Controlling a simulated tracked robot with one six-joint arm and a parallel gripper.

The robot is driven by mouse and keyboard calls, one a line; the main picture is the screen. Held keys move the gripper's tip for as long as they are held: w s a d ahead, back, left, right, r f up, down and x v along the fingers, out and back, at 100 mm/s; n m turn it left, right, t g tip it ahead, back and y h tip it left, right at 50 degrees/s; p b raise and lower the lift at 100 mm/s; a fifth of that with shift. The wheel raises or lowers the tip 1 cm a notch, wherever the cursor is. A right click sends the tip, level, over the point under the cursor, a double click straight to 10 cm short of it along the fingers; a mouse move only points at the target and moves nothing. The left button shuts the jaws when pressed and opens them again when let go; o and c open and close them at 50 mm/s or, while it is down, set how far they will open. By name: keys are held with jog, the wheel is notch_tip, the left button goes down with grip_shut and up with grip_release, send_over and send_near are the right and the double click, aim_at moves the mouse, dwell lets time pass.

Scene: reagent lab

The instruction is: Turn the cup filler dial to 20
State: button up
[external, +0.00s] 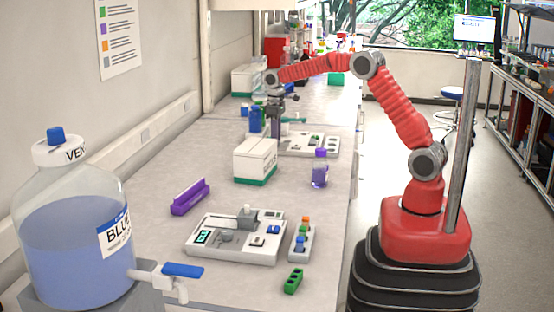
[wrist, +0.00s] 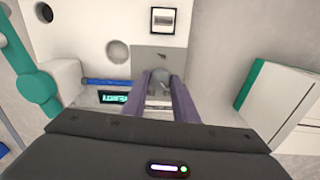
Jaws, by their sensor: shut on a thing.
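The far white device (external: 318,151) stands on the bench under my arm. In the wrist view its white panel (wrist: 85,50) carries a grey plate (wrist: 148,54), a small grey dial (wrist: 160,75) and a lit green display (wrist: 115,97) whose digits are too small to read. My gripper (external: 276,134) points down at the left part of this device. In the wrist view the purple fingers of my gripper (wrist: 164,88) are shut on the dial, one on each side. The fingers partly hide the dial, and its pointer position cannot be told.
A white box with a green base (external: 255,160) stands near the device on the bench. A purple-capped bottle (external: 320,169) is right of the box. A teal valve (wrist: 36,86) lies close to my gripper's left.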

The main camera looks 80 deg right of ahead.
jog(key=m, duration=1.2)
jog(key=shift+m, duration=0.3)
dwell(0.3)
jog(key=o, duration=1.1)
jog(key=shift+c, duration=0.2)
jog(key=shift+r, duration=0.1)
notch_tip(320, 180, up, 14)
jog(key=shift+f, duration=0.25)
